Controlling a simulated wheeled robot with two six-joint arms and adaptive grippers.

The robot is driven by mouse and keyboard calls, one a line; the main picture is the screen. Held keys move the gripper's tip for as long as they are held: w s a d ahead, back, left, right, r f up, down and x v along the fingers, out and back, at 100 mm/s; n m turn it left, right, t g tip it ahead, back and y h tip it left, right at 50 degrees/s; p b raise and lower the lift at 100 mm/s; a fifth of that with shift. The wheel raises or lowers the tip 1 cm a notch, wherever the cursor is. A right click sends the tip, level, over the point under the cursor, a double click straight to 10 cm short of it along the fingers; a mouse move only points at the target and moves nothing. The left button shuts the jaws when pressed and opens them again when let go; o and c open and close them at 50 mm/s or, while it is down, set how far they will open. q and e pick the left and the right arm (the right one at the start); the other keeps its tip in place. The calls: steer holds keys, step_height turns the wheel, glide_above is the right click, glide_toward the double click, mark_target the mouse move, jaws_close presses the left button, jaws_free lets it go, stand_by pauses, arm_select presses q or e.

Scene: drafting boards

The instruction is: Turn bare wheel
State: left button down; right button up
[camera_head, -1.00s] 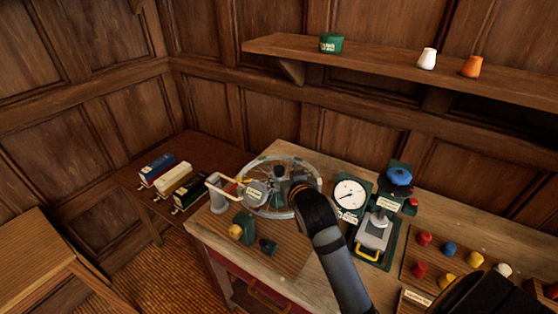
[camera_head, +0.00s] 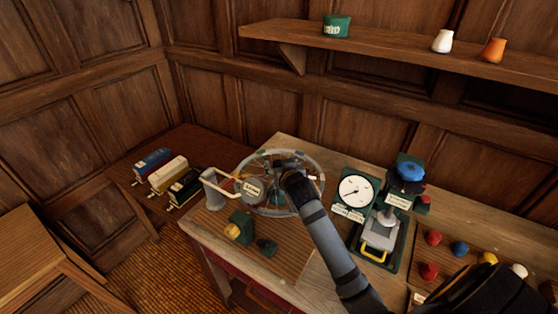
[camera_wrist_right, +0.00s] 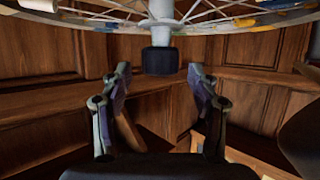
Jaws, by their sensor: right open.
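The bare spoked wheel (camera_head: 322,183) lies flat on a stand at the left end of the bench, with small coloured pieces on its spokes or rim. My right gripper (camera_head: 287,168) is over the wheel's middle in the head view, and its wrist hides part of the hub. In the right wrist view the wheel's rim and spokes (camera_wrist_right: 245,22) cross the top, and a pale axle with a black end (camera_wrist_right: 160,60) points down. My right gripper's fingers (camera_wrist_right: 155,85) are apart with nothing between them, pointing toward the axle end. My left gripper is not in view.
A grey post with a bent arm and label (camera_head: 213,190) stands at the wheel's left. A round dial (camera_head: 355,191) and a green device with a blue knob (camera_head: 411,172) stand right of it. Green blocks (camera_head: 241,227) sit in front. Coloured knobs (camera_head: 433,238) fill the right.

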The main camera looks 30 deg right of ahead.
steer(key=shift+x, duration=1.1)
steer(key=shift+c, duration=0.5)
jaws_close()
